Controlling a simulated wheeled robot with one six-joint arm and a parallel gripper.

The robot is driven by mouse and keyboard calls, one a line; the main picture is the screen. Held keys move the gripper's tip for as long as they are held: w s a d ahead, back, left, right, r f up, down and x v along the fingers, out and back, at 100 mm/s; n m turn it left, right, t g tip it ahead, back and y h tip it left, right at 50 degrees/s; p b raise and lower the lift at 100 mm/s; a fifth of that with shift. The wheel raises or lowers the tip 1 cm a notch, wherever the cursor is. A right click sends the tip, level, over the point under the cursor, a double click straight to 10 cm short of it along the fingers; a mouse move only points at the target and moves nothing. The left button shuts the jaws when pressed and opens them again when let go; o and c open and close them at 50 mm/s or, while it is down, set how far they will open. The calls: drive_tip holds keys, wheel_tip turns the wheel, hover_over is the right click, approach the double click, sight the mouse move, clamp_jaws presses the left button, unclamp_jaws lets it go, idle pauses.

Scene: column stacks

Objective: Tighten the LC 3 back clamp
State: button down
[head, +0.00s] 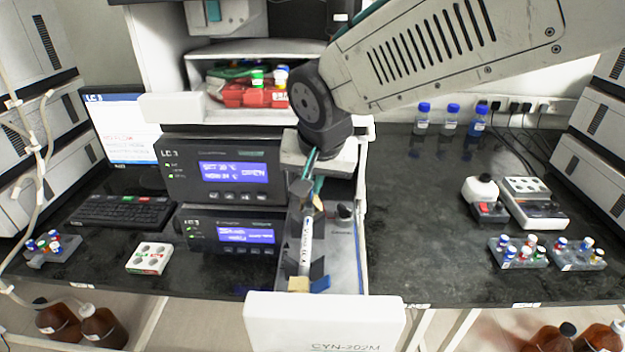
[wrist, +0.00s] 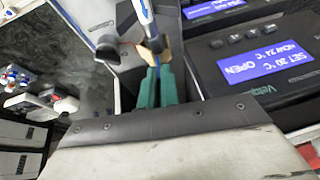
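The LC 3 stack has two dark modules, upper (head: 228,172) and lower (head: 232,232), with lit blue displays. Its column compartment (head: 345,262) is open. Inside, a white labelled column (head: 306,245) runs front to back. A tan fitting (wrist: 152,50) sits at its back end. My gripper (head: 313,180) reaches down at that back end. In the wrist view its two green fingers (wrist: 157,85) point at the tan fitting, with a narrow gap and something blue between them. The back clamp's lever and the finger contact are not clear. Tan and blue pieces (head: 310,284) show at the front end.
A white front panel (head: 325,322) marked CYN-202M stands out before the compartment. A shelf above holds a red box (head: 245,95). A keyboard (head: 125,211) and white vial block (head: 150,258) lie left.

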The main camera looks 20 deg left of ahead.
drive_tip(key=a+h, duration=0.1)
drive_tip(key=h, duration=0.2)
drive_tip(key=a+n+t+h, duration=0.1)
drive_tip(key=shift+s+a+f+h, duration=0.15)
drive_tip(key=shift+s+a+h, duration=0.15)
drive_tip(key=shift+s, duration=0.05)
drive_tip(key=h, duration=0.1)
drive_tip(key=a+t+h, duration=0.1)
drive_tip(key=shift+s+a+f+n+h, duration=0.15)
drive_tip(key=shift+f+n+h, duration=0.15)
drive_tip(key=shift+h, duration=0.1)
drive_tip(key=shift+s+a+f+n+t+h, duration=0.1)
drive_tip(key=shift+a+f+n+t+h, duration=0.1)
drive_tip(key=shift+h, duration=0.3)
drive_tip(key=shift+a+f+n+t+h, duration=0.1)
drive_tip(key=shift+a+h, duration=0.05)
drive_tip(key=shift+h, duration=0.35)
drive_tip(key=shift+f, duration=0.1)
drive_tip(key=c, duration=1.6)
unclamp_jaws()
